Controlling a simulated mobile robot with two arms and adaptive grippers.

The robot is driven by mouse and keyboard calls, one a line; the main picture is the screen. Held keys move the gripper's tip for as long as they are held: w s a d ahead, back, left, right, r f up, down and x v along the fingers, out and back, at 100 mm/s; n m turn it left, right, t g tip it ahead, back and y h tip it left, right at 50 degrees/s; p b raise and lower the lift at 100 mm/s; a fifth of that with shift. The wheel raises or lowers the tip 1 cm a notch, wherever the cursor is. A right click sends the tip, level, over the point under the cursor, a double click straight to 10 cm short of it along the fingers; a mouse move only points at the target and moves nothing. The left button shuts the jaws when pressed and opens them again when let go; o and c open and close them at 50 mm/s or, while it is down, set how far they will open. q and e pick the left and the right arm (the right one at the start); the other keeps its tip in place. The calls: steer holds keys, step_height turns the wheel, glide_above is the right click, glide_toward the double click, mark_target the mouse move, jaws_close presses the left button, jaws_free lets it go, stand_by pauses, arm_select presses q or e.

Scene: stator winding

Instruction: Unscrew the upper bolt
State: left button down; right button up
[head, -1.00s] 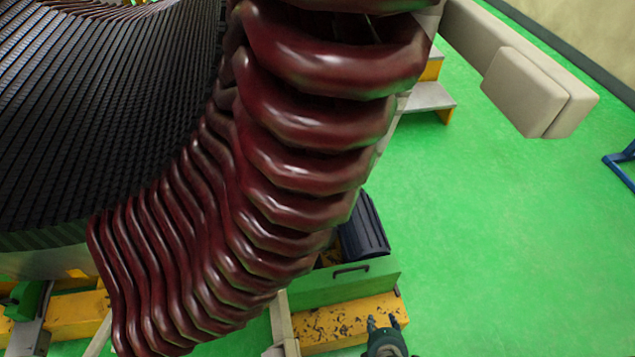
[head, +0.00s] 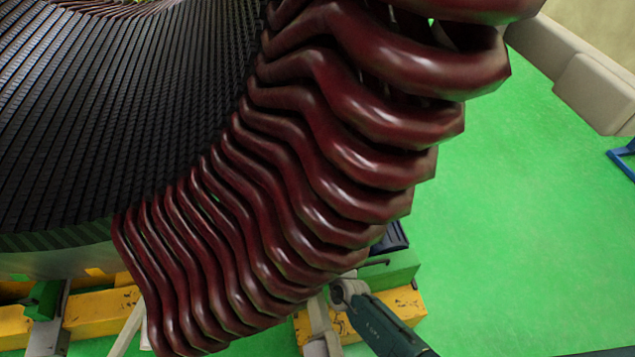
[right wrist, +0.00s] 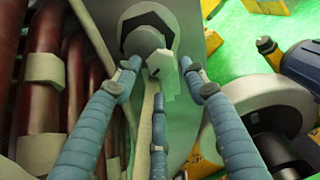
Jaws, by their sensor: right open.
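In the right wrist view the bolt (right wrist: 144,40) is a grey round head in front of a dark hexagonal recess, at the top of a pale grey plate (right wrist: 184,22). A pale block-like piece (right wrist: 164,72) sits just below the bolt head. My right gripper (right wrist: 160,72) is open, its blue-grey fingers spread around and just below the bolt. I cannot tell whether any finger touches it. In the head view my right arm reaches in from the lower right; its gripper and the bolt are hidden behind the coils. My left gripper is not in view.
Dark red winding coils (head: 290,190) curve close beside my right arm in the head view, and stand left of the fingers in the wrist view (right wrist: 40,60). A green box (head: 395,272) on a yellow base (head: 405,302) stands behind.

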steer(key=shift+w+a, duration=0.15)
steer(key=shift+w, duration=0.75)
steer(key=shift+w+a, duration=0.2)
steer(key=shift+w, duration=0.75)
steer(key=shift+w+a, duration=0.15)
steer(key=shift+w, duration=0.75)
steer(key=c, duration=0.9)
